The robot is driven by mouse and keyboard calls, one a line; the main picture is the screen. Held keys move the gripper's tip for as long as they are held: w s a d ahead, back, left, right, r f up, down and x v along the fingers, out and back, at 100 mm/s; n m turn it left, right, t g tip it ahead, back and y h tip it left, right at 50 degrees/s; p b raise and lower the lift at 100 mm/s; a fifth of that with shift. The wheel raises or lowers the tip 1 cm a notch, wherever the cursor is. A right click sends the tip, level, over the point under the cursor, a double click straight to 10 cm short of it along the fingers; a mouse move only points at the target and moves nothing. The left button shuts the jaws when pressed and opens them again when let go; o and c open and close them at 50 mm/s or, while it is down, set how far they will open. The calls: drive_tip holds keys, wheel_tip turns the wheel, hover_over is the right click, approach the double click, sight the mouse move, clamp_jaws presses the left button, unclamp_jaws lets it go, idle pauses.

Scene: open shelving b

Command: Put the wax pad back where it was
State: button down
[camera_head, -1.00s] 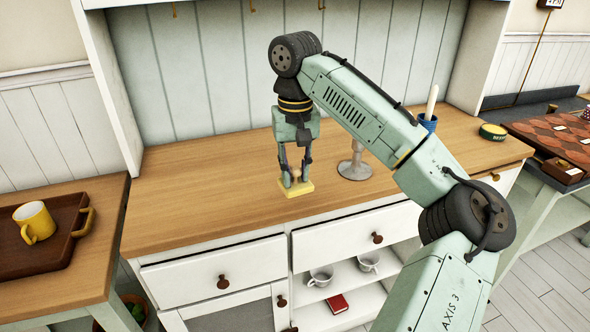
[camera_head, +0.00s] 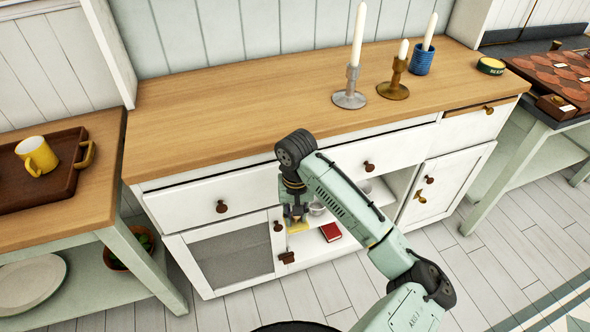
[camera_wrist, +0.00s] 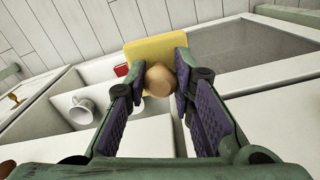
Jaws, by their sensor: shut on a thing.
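The wax pad is a yellow slab (camera_wrist: 150,49) with a round wooden knob (camera_wrist: 160,80). My gripper (camera_wrist: 161,82) is shut on the knob, one finger on each side, in the wrist view. In the head view my gripper (camera_head: 297,218) is low in front of the cabinet, below the countertop, by the left end of the open shelf compartment. The yellow pad (camera_head: 298,228) shows at its fingertips. I cannot tell whether the pad touches a shelf.
The open compartment holds white cups (camera_wrist: 83,108) and a red book (camera_head: 331,232). A mesh-front door (camera_head: 232,254) is just left. Above, the wooden counter (camera_head: 230,110) carries a silver candlestick (camera_head: 350,97), a brass candlestick (camera_head: 394,89), a blue cup (camera_head: 422,62) and a green tin (camera_head: 491,66).

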wheel_tip(320, 180, down, 14)
drive_tip(key=s, duration=0.2)
drive_tip(key=shift+s+d+r+m, duration=0.15)
drive_tip(key=shift+d+r+m, duration=0.1)
drive_tip(key=shift+m, duration=0.15)
